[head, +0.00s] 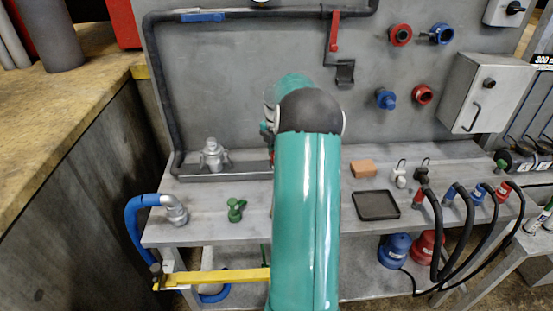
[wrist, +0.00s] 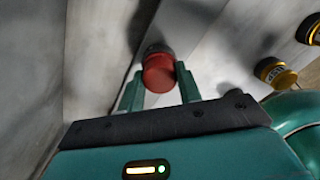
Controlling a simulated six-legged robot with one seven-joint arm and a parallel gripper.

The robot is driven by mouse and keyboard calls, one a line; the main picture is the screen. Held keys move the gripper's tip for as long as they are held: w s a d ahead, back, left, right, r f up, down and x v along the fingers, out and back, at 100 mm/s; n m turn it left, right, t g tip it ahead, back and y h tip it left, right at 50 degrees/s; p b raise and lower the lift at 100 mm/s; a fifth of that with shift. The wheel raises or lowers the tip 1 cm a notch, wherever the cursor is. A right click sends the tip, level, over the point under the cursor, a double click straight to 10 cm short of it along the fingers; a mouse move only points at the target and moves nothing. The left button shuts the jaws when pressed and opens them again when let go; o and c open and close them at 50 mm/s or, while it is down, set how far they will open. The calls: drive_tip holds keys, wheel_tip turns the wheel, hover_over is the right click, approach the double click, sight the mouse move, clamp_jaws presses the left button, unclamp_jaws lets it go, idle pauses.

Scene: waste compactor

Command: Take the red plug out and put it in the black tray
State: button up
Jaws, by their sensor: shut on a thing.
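In the wrist view my gripper (wrist: 158,85) has its two green fingers on either side of a red plug (wrist: 158,74) and is shut on it. A dark round part shows just behind the plug, against a grey surface. I cannot tell whether the plug is still seated there. In the head view my teal arm hides the gripper and the held plug. The black tray (head: 377,205) lies flat and empty on the grey bench, to the right of my arm.
An orange-brown block (head: 362,168) sits behind the tray. Hoses with red and blue ends (head: 450,198) stand to its right. A green valve (head: 236,209) and a metal fitting (head: 212,157) are left of my arm. Red and blue wall fittings (head: 401,35) are at upper right.

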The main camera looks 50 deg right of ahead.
drive_tip(key=o, duration=1.2)
drive_tip(key=shift+c, duration=0.2)
drive_tip(key=shift+c, duration=0.4)
